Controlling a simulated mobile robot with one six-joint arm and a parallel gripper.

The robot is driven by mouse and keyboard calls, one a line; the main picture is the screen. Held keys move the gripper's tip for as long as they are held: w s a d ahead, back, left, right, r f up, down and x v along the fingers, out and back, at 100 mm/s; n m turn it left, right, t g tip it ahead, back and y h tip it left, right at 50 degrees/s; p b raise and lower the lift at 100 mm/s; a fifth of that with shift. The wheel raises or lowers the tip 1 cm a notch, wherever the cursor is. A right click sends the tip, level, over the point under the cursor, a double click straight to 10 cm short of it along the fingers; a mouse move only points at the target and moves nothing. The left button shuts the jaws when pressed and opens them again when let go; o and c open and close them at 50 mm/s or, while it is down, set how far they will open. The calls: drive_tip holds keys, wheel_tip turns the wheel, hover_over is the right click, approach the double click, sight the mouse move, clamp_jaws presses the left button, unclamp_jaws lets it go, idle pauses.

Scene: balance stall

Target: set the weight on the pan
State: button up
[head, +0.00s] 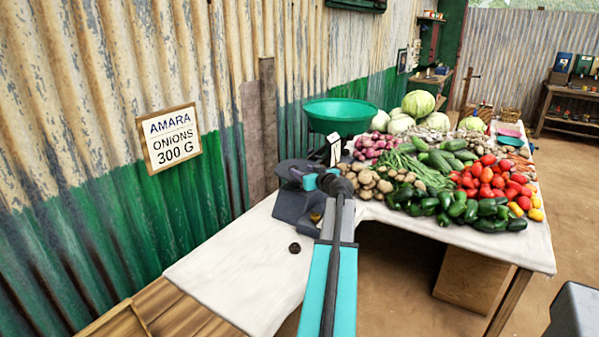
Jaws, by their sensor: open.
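A wide green pan (341,112) sits at the back of the white-covered table, with a pale upright plate below it. My arm reaches over the table. My gripper (300,212) is open at its far end, among dark grey parts; its fingertips are hard to make out. A small brass-coloured piece (315,218) shows beside these parts, mostly hidden by my arm; I cannot tell whether it is a weight. A small dark round object (295,248) lies on the cloth, just in front of my gripper and apart from it. The lower part of the scale is hidden behind my arm.
Piled vegetables crowd the table (245,285) to the right: potatoes (368,180), red onions (378,146), cucumbers, tomatoes (490,178) and cabbages. A corrugated wall stands close on the left, with a sign (169,138) reading "AMARA ONIONS 300 G". The near-left cloth is clear.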

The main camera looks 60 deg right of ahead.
drive_tip(key=v, duration=0.6)
drive_tip(key=shift+b, duration=0.45)
idle(0.4)
